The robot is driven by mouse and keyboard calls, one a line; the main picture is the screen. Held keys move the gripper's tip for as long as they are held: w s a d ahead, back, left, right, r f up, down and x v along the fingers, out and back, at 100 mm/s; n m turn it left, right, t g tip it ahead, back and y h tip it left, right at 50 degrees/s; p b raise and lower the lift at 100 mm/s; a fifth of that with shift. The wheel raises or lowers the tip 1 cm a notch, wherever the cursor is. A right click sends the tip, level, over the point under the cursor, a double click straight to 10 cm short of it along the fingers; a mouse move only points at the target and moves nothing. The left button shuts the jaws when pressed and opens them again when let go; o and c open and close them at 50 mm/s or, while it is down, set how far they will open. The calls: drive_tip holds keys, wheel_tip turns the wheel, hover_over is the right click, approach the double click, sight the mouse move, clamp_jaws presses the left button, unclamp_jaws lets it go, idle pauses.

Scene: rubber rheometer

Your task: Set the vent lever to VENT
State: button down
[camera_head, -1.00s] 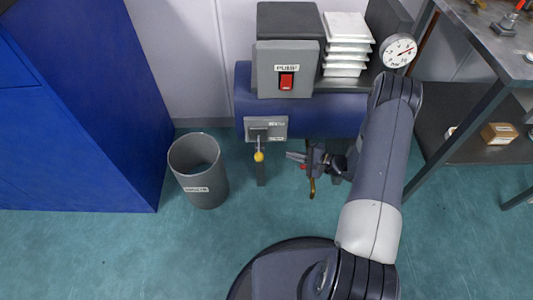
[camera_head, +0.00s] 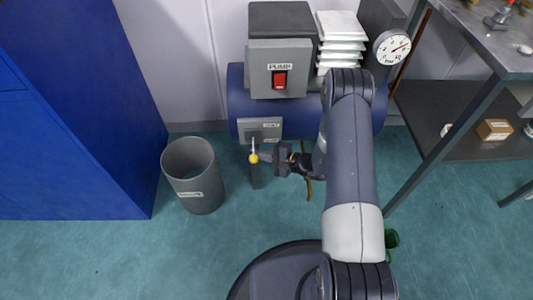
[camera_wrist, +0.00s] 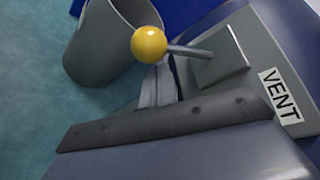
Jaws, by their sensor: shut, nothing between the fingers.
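The vent lever is a thin metal rod with a yellow ball knob (camera_head: 253,158), sticking out from a grey plate (camera_head: 247,131) on the blue tank. In the wrist view the knob (camera_wrist: 149,44) and its rod stand out from the plate, with a VENT label (camera_wrist: 280,97) beside it. The plate's small labels are hard to read in the head view. My gripper (camera_head: 267,157) is shut and empty, with its tips just right of the knob. In the wrist view my fingers (camera_wrist: 160,86) lie just below the knob; contact cannot be told.
A grey bin (camera_head: 194,176) stands left of the lever, beside a blue cabinet (camera_head: 70,130). A pump switch box (camera_head: 280,68) sits above the tank, with a dial gauge (camera_head: 392,48) to the right. A metal table (camera_head: 470,40) is at far right.

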drive_tip(key=shift+s+a+r, duration=0.1)
drive_tip(key=shift+s+r, duration=0.1)
drive_tip(key=shift+s, duration=0.15)
drive_tip(key=shift+s+r+m+g+p, duration=0.2)
drive_tip(key=shift+r+m+g+p, duration=0.1)
drive_tip(key=shift+m, duration=0.1)
idle(0.4)
drive_tip(key=r+m+g+p, duration=0.2)
drive_tip(key=r+m+g, duration=0.1)
drive_tip(key=s+r+m+g+h+p, duration=0.1)
drive_tip(key=r+m+p, duration=0.1)
idle(0.7)
drive_tip(key=shift+w+r, duration=0.1)
drive_tip(key=shift+r, duration=0.1)
idle(0.5)
